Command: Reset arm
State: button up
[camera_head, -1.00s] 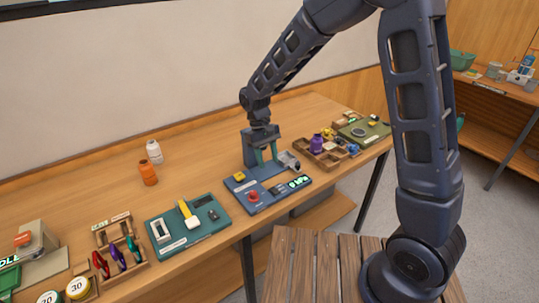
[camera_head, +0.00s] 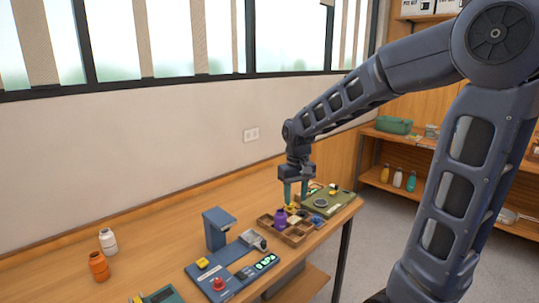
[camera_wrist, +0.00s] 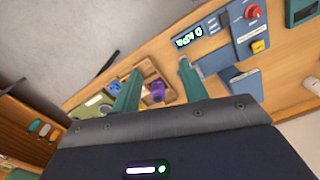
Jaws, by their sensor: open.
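My gripper (camera_head: 294,191) is above the right part of the bench, over the wooden sorting tray (camera_head: 267,221), with its teal fingers pointing down. In the wrist view my gripper (camera_wrist: 157,75) shows its two fingers wide apart with nothing between them.
A blue press station (camera_head: 225,270) with a lit display stands left of the tray. A green board (camera_head: 335,200) lies to its right. White (camera_head: 108,241) and orange (camera_head: 98,266) bottles stand at the left. Shelves (camera_head: 420,143) are at the back right.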

jog(key=s+d+r+m+t, duration=0.2)
jog(key=s+d, duration=0.3)
jog(key=d, duration=0.5)
jog(key=s+d+r+m+t, duration=0.2)
jog(key=s+d, duration=0.4)
jog(key=d, duration=0.3)
notch_tip(320, 180, up, 3)
jog(key=shift+s+d+f+m+t, duration=0.15)
jog(key=shift+s+d+m+t, duration=0.15)
jog(key=shift+d+m+t, duration=0.15)
jog(key=shift+a, duration=0.15)
